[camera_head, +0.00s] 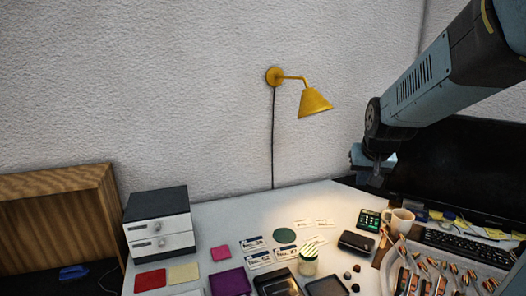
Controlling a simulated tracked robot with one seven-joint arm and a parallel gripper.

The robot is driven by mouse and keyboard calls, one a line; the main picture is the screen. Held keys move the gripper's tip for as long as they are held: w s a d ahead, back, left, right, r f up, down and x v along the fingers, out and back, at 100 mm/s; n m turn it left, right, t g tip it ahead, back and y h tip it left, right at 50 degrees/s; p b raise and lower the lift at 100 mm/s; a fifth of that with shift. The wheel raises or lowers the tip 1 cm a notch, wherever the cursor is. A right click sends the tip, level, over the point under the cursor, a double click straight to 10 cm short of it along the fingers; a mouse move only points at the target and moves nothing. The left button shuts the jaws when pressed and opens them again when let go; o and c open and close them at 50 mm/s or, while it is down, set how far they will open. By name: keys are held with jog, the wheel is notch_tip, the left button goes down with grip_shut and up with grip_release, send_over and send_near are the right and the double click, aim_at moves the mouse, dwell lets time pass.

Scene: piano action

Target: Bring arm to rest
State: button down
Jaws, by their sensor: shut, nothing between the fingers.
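My arm reaches in from the upper right, and my gripper (377,180) hangs at its end, pointing down above the right part of the table. It is small and dark in this view. The gripper is shut and holds nothing. It is apart from the white table (230,232) and appears in front of the wall, left of a black monitor. Part of my arm runs out of the picture at the top right.
A yellow wall lamp (315,102) hangs left of my arm. A two-drawer box (160,224) stands left. The table's back middle is clear.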

jog(key=s+a+r, duration=0.1)
jog(key=s+r, duration=0.1)
jog(key=s, duration=0.7)
jog(key=s+a+r+n, duration=0.1)
jog(key=s+r, duration=0.1)
jog(key=s, duration=0.8)
jog(key=shift+a+n+g+y, duration=0.15)
jog(key=shift+n+g+y, duration=0.15)
jog(key=c, duration=1.8)
grip_release()
